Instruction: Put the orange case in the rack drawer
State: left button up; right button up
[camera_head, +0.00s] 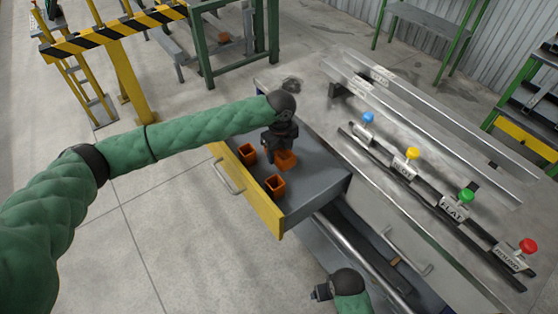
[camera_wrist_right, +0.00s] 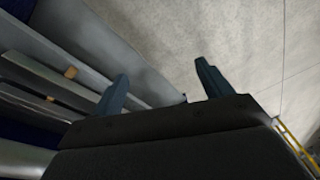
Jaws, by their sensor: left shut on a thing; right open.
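The drawer (camera_head: 318,187) is pulled open, with a yellow front (camera_head: 258,200) and a bar handle. My left gripper (camera_head: 278,150) is over the drawer, pointing down, shut on an orange case (camera_head: 287,161). The gripper partly hides this case; I cannot tell whether it touches the drawer floor. Two more open-topped orange cases stand in the drawer, one at the left (camera_head: 247,154) and one near the front (camera_head: 274,186). My right gripper (camera_head: 322,292) is low, in front of the table. In the right wrist view its two fingers (camera_wrist_right: 162,90) are apart with nothing between them.
The table top carries metal rails and a row of blue (camera_head: 367,117), yellow (camera_head: 412,154), green (camera_head: 466,196) and red (camera_head: 528,246) knobs. A closed drawer handle (camera_head: 408,255) is at the lower right. A striped yellow barrier (camera_head: 110,32) stands at back left. Left floor is clear.

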pick_arm(q)
jog(key=shift+f+p, duration=0.55)
jog(key=shift+f, duration=1.95)
pick_arm(e)
jog(key=shift+s+d+f, duration=0.1)
jog(key=shift+s+f, duration=0.05)
jog(key=shift+f, duration=1.25)
jog(key=shift+s+d+f, duration=0.1)
jog(key=shift+f, duration=1.3)
pick_arm(q)
jog(key=shift+f, duration=0.1)
jog(key=o, duration=1)
pick_arm(e)
jog(key=shift+f, duration=0.1)
pick_arm(q)
jog(key=shift+r, duration=0.45)
notch_tip(320, 180, up, 2)
jog(key=shift+r+b, duration=0.15)
jog(key=shift+b, duration=0.4)
notch_tip(320, 180, up, 8)
jog(key=shift+f+b, duration=0.1)
jog(key=shift+b, duration=0.9)
jog(key=shift+r, duration=0.65)
pick_arm(e)
notch_tip(320, 180, up, 14)
jog(key=shift+s+a+f, duration=0.15)
jog(key=shift+a, duration=0.05)
